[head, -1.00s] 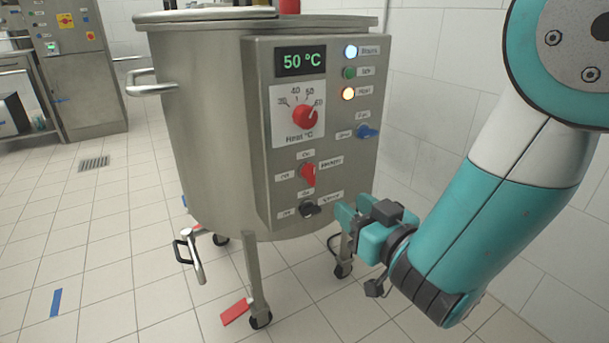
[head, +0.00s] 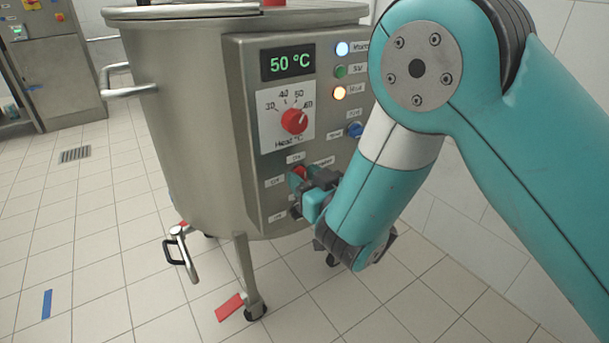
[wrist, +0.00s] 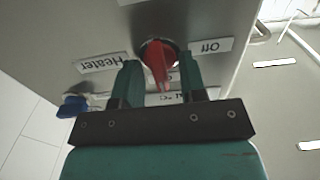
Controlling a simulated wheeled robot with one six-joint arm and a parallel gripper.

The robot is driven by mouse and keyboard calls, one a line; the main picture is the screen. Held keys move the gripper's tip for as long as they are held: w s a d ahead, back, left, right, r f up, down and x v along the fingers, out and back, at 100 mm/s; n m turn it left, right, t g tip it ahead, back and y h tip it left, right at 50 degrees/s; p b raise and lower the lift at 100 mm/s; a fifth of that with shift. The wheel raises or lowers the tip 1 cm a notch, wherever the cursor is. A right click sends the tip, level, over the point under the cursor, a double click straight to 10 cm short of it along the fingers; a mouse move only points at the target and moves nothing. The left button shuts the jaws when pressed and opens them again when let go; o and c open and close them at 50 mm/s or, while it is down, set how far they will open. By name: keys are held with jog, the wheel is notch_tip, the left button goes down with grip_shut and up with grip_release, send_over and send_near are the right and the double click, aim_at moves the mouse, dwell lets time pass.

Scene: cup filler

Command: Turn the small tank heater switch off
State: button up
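The red heater switch (head: 301,171) sits on the tank's control panel, below the temperature dial. My gripper (head: 299,183) is at it and hides most of it in the head view. In the wrist view, which shows the panel upside down, the red switch (wrist: 160,62) stands between the two fingers of my open gripper (wrist: 160,72). Slim gaps show beside its handle. The handle points down in that picture, away from the "Off" label (wrist: 211,47) at its right. The "Heater" label (wrist: 103,63) is at its left.
The steel tank (head: 185,120) stands on castered legs. A red dial (head: 294,121) is above the switch, and a blue switch (head: 355,130) is to the upper right. A drain valve (head: 183,252) sticks out low at the left.

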grip_shut()
jog(key=shift+n, duration=0.4)
jog(key=shift+s+a+f+n+b, duration=0.1)
jog(key=shift+n+b, duration=0.05)
jog(key=shift+n, duration=2.7)
jog(key=shift+s+f+n+b, duration=0.1)
jog(key=shift+n, duration=2.8)
jog(key=shift+a+f+n+b, duration=0.1)
jog(key=shift+n+b, duration=0.05)
jog(key=shift+n, duration=2.7)
grip_release()
